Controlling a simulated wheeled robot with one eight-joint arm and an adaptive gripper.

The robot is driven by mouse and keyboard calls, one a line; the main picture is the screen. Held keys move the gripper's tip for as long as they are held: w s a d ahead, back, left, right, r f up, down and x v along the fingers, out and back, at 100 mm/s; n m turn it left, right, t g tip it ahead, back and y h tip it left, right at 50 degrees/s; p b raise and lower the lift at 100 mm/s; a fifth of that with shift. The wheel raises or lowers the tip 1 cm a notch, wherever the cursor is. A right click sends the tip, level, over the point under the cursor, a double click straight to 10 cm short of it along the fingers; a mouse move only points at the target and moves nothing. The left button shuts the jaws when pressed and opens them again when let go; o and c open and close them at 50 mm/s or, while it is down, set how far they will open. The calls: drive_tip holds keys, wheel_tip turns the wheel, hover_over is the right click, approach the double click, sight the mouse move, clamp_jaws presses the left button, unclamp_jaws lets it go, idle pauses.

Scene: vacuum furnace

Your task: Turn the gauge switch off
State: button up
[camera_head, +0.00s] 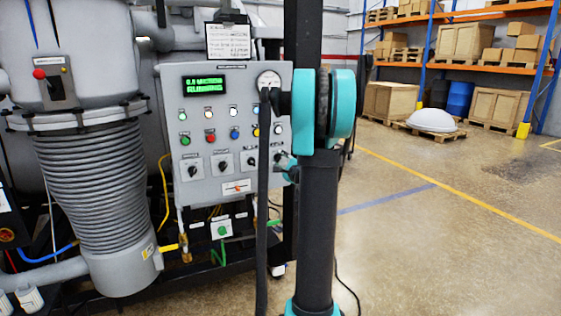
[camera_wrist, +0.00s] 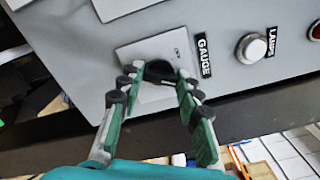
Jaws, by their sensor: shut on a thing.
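The gauge switch (camera_wrist: 159,70) is a dark knob on a pale plate beside the "GAUGE" label (camera_wrist: 203,55) in the wrist view. My gripper (camera_wrist: 161,79) has one green-padded finger on each side of the knob and is shut on it. The fingers hide part of the knob, so its setting cannot be read. In the head view my gripper (camera_head: 285,163) is at the right end of the lower row of knobs on the grey control panel (camera_head: 205,100). My arm hides part of the panel there.
A "LAMPS" button (camera_wrist: 251,48) is beside the gauge label. Other knobs (camera_head: 222,163) are left of my gripper. A green display (camera_head: 204,85) and a round dial (camera_head: 268,79) are above. A ribbed column (camera_head: 90,190) stands left. The floor at right is open, with shelving (camera_head: 465,15) behind.

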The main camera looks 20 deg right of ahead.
drive_tip(key=shift+n, duration=0.3)
drive_tip(key=n, duration=1.1)
drive_tip(key=shift+n, duration=0.3)
idle(0.4)
drive_tip(key=o, duration=1.2)
drive_tip(key=shift+c, duration=0.2)
drive_tip(key=s, duration=1.2)
drive_tip(key=shift+d, duration=0.2)
